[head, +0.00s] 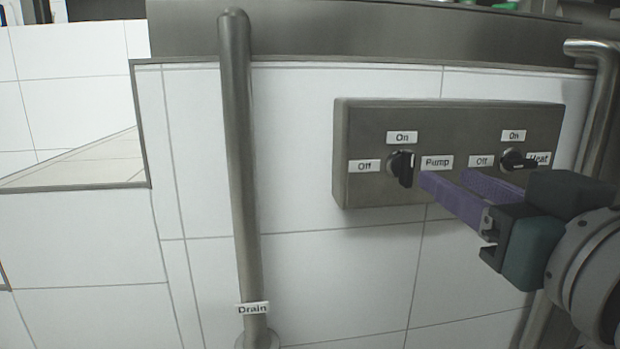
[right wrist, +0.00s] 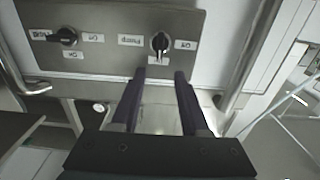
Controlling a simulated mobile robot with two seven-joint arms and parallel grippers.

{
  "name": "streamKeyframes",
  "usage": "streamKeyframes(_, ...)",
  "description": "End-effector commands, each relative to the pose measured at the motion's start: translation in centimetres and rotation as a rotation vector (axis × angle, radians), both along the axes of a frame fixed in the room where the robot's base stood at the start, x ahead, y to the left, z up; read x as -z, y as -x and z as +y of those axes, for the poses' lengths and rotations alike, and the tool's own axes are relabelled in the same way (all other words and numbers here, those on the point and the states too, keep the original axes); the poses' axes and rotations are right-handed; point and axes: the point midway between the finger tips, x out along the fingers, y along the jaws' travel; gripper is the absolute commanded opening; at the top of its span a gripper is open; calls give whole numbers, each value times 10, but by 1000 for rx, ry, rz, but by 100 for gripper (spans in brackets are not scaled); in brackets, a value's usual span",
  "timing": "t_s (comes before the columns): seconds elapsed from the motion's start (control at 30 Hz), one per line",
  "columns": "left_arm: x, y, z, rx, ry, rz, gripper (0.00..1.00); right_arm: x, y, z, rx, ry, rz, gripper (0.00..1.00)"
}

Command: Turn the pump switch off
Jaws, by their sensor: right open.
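The pump switch (head: 402,168) is a black rotary knob on a grey panel on the tiled wall, with an On label above it and an Off label to its left. Its handle stands upright, in line with the On label. It also shows in the right wrist view (right wrist: 160,42), where the panel appears upside down. My right gripper (head: 446,178) comes in from the right with purple fingers. It is open and empty, its fingertips (right wrist: 160,73) apart and pointing at the pump switch without visibly touching it. My left gripper is not in view.
The heat switch (head: 517,160) sits right of the pump switch on the same panel (head: 440,121), its handle lying sideways. A vertical drain pipe (head: 238,170) stands left of the panel. Another metal pipe (head: 604,85) is at the right. White tiled wall is clear below the panel.

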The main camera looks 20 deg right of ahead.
Motion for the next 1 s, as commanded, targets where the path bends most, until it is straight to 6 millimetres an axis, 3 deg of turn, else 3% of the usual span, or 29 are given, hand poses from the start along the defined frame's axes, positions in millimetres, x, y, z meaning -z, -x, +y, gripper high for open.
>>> streamKeyframes(0.5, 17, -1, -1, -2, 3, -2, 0, 0, -76, -19, 1, 3, 0, 45)
streamKeyframes(0.7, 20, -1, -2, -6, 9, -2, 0, 0, -88, -22, 2, 2, 3, 45)
streamKeyframes(1.0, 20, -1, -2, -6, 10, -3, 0, -1, -90, -22, 2, 1, 4, 44)
